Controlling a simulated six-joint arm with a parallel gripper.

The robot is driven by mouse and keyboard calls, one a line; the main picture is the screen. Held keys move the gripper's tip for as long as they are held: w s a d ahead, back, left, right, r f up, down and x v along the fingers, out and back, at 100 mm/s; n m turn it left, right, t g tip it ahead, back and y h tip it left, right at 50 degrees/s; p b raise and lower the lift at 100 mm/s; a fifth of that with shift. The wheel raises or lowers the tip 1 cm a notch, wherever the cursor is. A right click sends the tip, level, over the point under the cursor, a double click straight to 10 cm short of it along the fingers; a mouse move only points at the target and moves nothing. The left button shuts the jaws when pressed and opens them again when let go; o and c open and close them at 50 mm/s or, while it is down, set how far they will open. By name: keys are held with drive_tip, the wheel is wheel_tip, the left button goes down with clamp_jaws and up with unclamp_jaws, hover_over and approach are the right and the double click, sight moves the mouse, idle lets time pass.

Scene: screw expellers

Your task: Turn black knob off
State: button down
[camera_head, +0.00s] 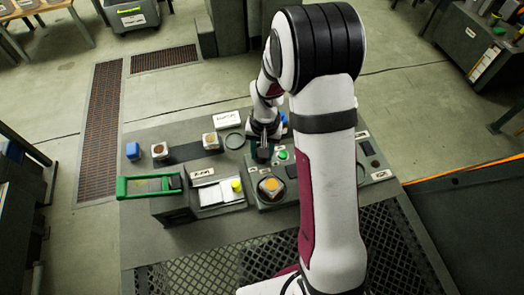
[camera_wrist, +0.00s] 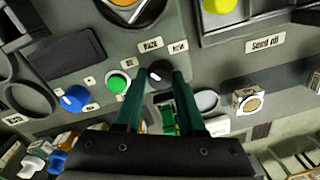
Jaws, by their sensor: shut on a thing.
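The black knob (camera_wrist: 159,74) sits on the grey control panel in the wrist view. It is between the tips of my gripper's two green fingers (camera_wrist: 158,84), which are shut on it. A light mark shows on the knob's face. In the head view my gripper (camera_head: 263,150) points down at the panel (camera_head: 262,191), and the knob is hidden behind the fingers there. A green button (camera_wrist: 118,82) is right beside the knob, and a blue knob (camera_wrist: 75,98) is farther left.
A green-framed tray (camera_head: 150,187) is farther left.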

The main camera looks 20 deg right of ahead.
drive_tip(key=n, duration=0.5)
drive_tip(key=shift+n, duration=0.3)
idle(0.4)
drive_tip(key=c, duration=0.5)
unclamp_jaws()
wheel_tip(320, 180, up, 16)
drive_tip(key=shift+d, duration=0.35)
drive_tip(key=shift+f, duration=0.1)
drive_tip(key=s+a+r+m, duration=0.1)
drive_tip(key=s+a+m, duration=0.1)
drive_tip(key=s, duration=1)
drive_tip(key=s+a+r+m+y, duration=0.1)
drive_tip(key=s+a+m, duration=0.2)
drive_tip(key=s, duration=0.9)
drive_tip(key=shift+m, duration=0.8)
